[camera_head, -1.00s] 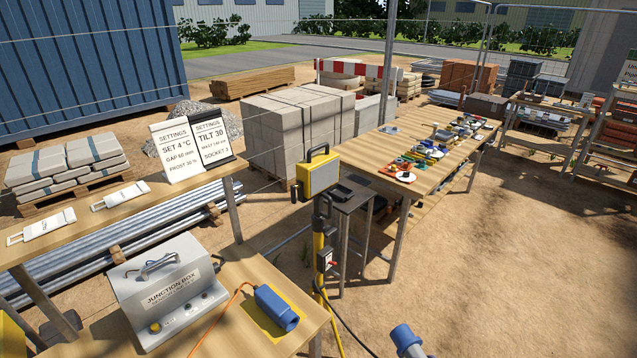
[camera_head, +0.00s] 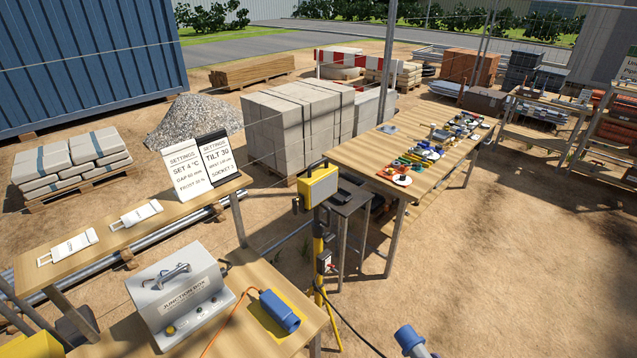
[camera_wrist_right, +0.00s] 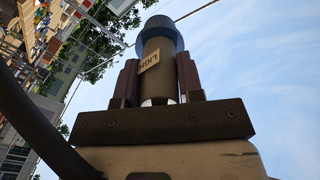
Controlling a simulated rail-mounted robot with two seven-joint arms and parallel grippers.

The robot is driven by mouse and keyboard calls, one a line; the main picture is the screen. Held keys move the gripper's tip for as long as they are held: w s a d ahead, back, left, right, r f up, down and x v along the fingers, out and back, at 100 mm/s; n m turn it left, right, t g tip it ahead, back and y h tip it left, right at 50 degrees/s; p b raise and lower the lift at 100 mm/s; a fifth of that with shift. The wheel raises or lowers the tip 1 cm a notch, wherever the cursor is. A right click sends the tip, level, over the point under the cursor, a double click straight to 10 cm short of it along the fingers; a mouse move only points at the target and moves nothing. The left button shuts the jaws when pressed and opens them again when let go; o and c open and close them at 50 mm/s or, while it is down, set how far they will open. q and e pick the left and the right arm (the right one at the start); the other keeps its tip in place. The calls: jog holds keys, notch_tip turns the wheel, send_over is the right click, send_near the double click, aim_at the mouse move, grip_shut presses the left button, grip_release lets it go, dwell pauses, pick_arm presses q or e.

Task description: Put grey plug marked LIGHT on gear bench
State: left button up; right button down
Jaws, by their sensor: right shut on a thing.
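My right gripper (camera_wrist_right: 158,78) is shut on a grey plug (camera_wrist_right: 160,52) with a blue end, seen in the right wrist view. Its tag reads "LIGH", the rest cut off or turned away. A blue-ended grey plug (camera_head: 411,341) also shows at the bottom edge of the head view; it looks like the same one, with the gripper out of frame below. A long wooden bench (camera_head: 362,152) with many small tools and parts stands beyond, right of centre; I cannot read a name on it. My left gripper is not in view.
A yellow post unit (camera_head: 319,187) with a cable stands before the bench. A junction box (camera_head: 178,297) and a blue connector (camera_head: 279,311) with an orange lead sit on the near left table. Two settings cards (camera_head: 186,172) stand behind. Open sand lies to the right.

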aim_at(423, 351)
jog(key=shift+d+f+m+t+h, duration=0.15)
jog(key=shift+d+m+t+h, duration=0.15)
jog(key=shift+d+m+h, duration=0.3)
jog(key=shift+w+d+m+h, duration=0.1)
jog(key=shift+m+h, duration=0.2)
jog(key=shift+h, duration=0.4)
jog(key=r+m+h, duration=0.1)
jog(key=r, duration=0.2)
jog(key=w+a+r+m+h, duration=0.1)
jog(key=r+h, duration=0.1)
jog(key=r, duration=0.1)
jog(key=w+a+r+m+t+h, duration=0.1)
jog(key=r+h, duration=0.1)
jog(key=r, duration=0.2)
jog(key=shift+w+a, duration=0.15)
jog(key=shift+w, duration=0.1)
jog(key=shift+w+r, duration=0.1)
jog(key=shift+r, duration=0.35)
